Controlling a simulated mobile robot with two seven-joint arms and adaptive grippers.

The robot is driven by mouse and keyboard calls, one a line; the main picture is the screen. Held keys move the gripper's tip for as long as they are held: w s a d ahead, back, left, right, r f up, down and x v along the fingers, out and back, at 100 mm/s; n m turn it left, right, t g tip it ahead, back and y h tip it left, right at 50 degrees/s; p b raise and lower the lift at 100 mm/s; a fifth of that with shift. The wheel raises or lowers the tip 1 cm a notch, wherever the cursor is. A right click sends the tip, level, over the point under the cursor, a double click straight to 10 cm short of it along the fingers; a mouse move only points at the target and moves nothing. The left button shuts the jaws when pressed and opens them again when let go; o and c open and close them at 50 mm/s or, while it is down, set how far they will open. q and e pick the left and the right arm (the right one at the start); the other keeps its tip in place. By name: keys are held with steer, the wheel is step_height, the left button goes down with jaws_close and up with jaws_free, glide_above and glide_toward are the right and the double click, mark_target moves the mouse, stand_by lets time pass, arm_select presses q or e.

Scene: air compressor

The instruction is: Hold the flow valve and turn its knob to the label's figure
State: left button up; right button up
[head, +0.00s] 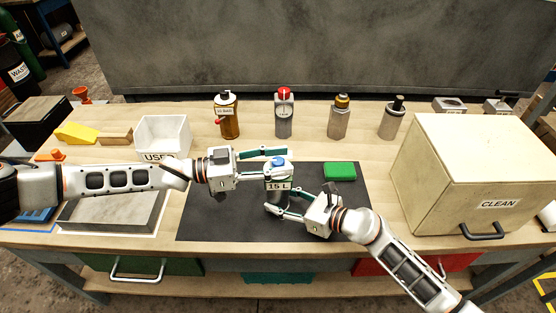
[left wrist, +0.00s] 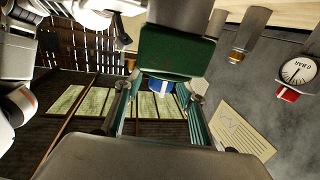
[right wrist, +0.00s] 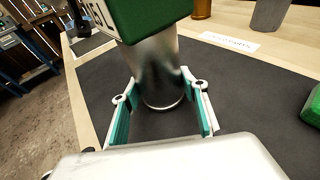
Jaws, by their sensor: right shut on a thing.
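The flow valve has a green block body with a "15 L" label (head: 278,186), a blue knob (head: 278,160) on top and a grey metal cylinder (right wrist: 155,75) below. It stands upright over the dark mat. My right gripper (right wrist: 162,115) is shut on the metal cylinder from the front right, one finger on each side. My left gripper (left wrist: 160,110) is open at the top of the valve. In the left wrist view the blue knob (left wrist: 160,86) lies between its fingers, with gaps on both sides. The green body (left wrist: 175,55) lies beyond. The knob's scale cannot be read.
The dark mat (head: 220,220) also bears a green block (head: 340,171). Behind stand a brown bottle (head: 227,117), a gauge unit (head: 284,113) and two grey cylinders. A white "USED" bin (head: 165,133) is at left, a large "CLEAN" box (head: 480,165) at right.

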arm_select(q)
jaws_close()
steer(key=shift+g, duration=0.3)
steer(key=shift+w+m+g, duration=0.1)
steer(key=shift+m+g, duration=0.7)
steer(key=shift+g, duration=0.2)
steer(key=shift+m+g, duration=0.8)
steer(key=shift+g, duration=0.4)
steer(key=shift+a, duration=0.1)
jaws_free()
